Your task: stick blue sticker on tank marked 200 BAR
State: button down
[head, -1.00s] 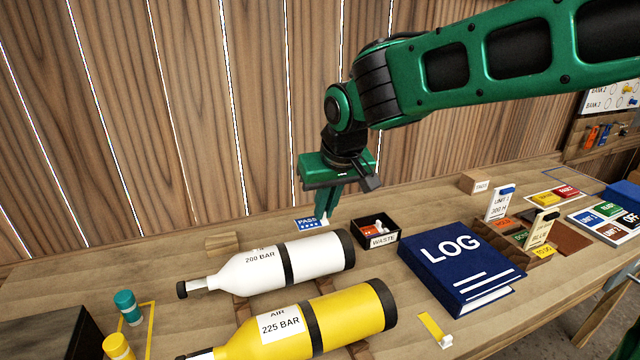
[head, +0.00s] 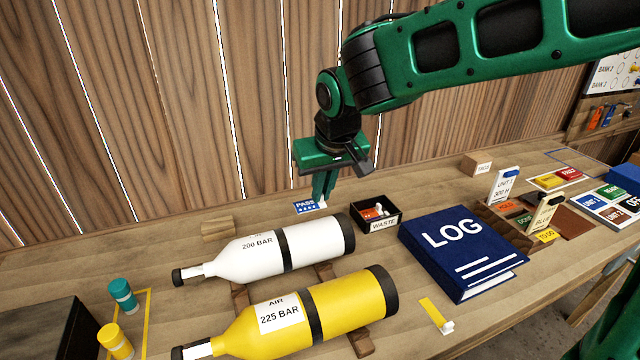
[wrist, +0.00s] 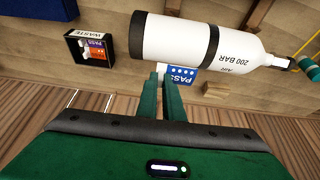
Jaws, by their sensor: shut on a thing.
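The blue sticker (head: 309,207), marked PASS, is at my gripper's fingertips; it also shows in the wrist view (wrist: 183,75). My gripper (head: 322,203) is shut on the sticker's white tab, behind the white tank. The white tank (head: 262,250) marked 200 BAR lies on its side on the bench. In the wrist view the tank (wrist: 175,42) lies just beyond the fingertips, and the sticker overlaps its edge in the picture. I cannot tell whether they touch.
A yellow tank (head: 345,305) marked 225 BAR lies in front. A black WASTE box (head: 376,225) stands right of my gripper, with the blue LOG book (head: 462,250) farther right. A yellow strip (head: 432,312) lies at the front. A small wooden block (head: 218,226) stands behind the white tank.

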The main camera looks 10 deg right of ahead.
aim_at(323, 206)
jog(key=shift+f, duration=2.5)
jog(key=shift+f, duration=0.6)
dwell(0.6)
jog(key=c, duration=1.8)
grip_release()
